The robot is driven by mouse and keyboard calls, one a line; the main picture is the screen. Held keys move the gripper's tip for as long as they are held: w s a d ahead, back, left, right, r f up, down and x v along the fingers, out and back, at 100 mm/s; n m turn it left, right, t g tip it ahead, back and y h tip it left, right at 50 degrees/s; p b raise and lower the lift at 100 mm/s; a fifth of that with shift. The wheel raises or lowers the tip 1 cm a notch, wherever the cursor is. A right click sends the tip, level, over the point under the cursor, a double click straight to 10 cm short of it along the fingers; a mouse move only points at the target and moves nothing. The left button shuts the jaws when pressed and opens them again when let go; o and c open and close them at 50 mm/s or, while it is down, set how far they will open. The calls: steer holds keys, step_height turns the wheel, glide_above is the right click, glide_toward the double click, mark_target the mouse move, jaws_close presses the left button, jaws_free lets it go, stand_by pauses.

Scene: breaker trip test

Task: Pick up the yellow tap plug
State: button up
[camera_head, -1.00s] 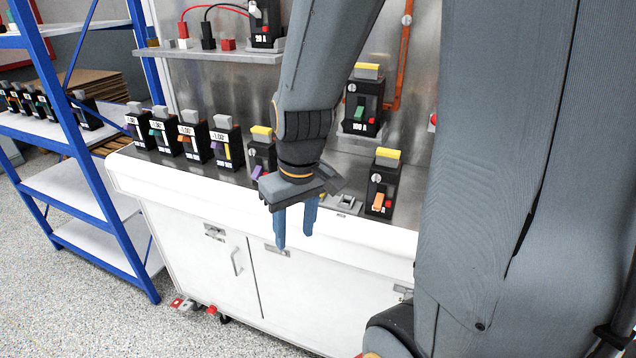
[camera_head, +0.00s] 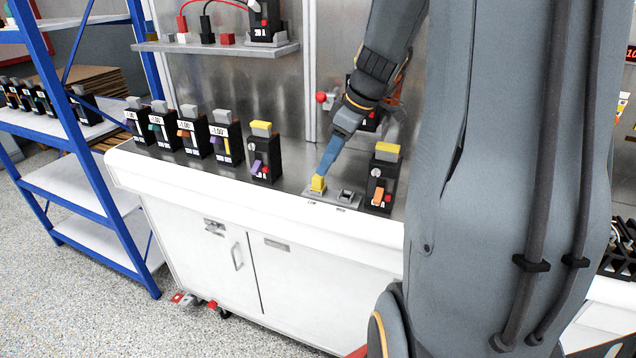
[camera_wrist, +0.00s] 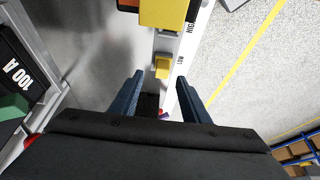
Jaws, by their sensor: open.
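The yellow tap plug (camera_head: 318,184) is a small yellow block on a grey plate at the front of the bench, by the left of two printed labels. My gripper (camera_head: 326,172) points down at it, its blue fingers just above or around the plug in the head view. In the wrist view the plug (camera_wrist: 162,68) shows between and just beyond the fingertips of my open gripper (camera_wrist: 160,76). I cannot tell whether a finger touches it. The plug's lower part is hard to see.
An empty grey socket (camera_head: 346,195) lies right of the plug. A black breaker with a yellow top (camera_head: 383,178) stands just right of that, and another (camera_head: 264,155) stands to the left. Several grey-topped units line the bench further left. A blue shelf rack (camera_head: 110,170) stands at left.

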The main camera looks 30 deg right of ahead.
steer(key=shift+a+p+x, duration=0.1)
steer(key=shift+p+x, duration=0.4)
steer(key=shift+x, duration=0.75)
steer(key=shift+a+p+x, duration=0.15)
steer(key=shift+p+x, duration=0.3)
steer(key=shift+x, duration=0.85)
steer(key=shift+s+r, duration=0.1)
steer(key=shift+s, duration=0.05)
jaws_close()
step_height(320, 180, up, 9)
steer(key=b, duration=0.2)
steer(key=s+d+p, duration=0.4)
steer(key=s+p, duration=0.2)
steer(key=p, duration=0.1)
steer(key=shift+d+f, duration=0.3)
steer(key=shift+f, duration=0.05)
